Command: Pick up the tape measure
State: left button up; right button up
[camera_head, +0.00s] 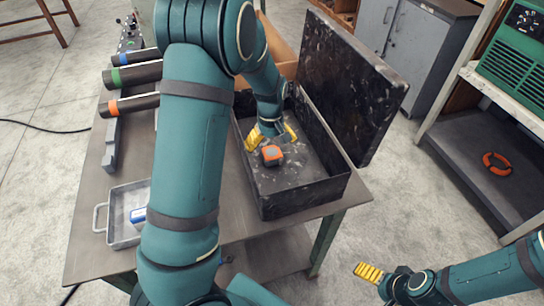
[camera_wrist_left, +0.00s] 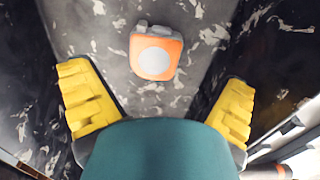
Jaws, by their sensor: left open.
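The orange and grey tape measure (camera_head: 271,155) lies on the floor of a dark, paint-specked open toolbox (camera_head: 305,205). In the left wrist view the tape measure (camera_wrist_left: 155,53) shows a pale round disc on its orange face. My left gripper (camera_head: 271,137) reaches down into the toolbox, just behind the tape measure. Its yellow fingers are spread wide and empty in the left wrist view (camera_wrist_left: 157,80); the tape measure lies beyond them, near the middle between them. My right gripper (camera_head: 370,273) is at the lower right, away from the table; its finger opening is unclear.
The toolbox walls and raised lid (camera_head: 350,80) closely surround my left gripper. A metal tray (camera_head: 122,226) and several dark cylinders with coloured bands (camera_head: 135,75) lie on the table (camera_head: 90,255) to the left. An orange ring (camera_head: 497,166) lies on the right shelf.

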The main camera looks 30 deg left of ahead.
aim_at(272, 152)
pick_arm(q)
jog(key=f, duration=0.3)
jog(key=w+f+b, duration=0.1)
jog(key=shift+a+f, duration=0.1)
jog(key=shift+f, duration=0.3)
jog(key=shift+s, duration=0.1)
jog(key=c, duration=1.4)
jog(key=shift+r, duration=0.15)
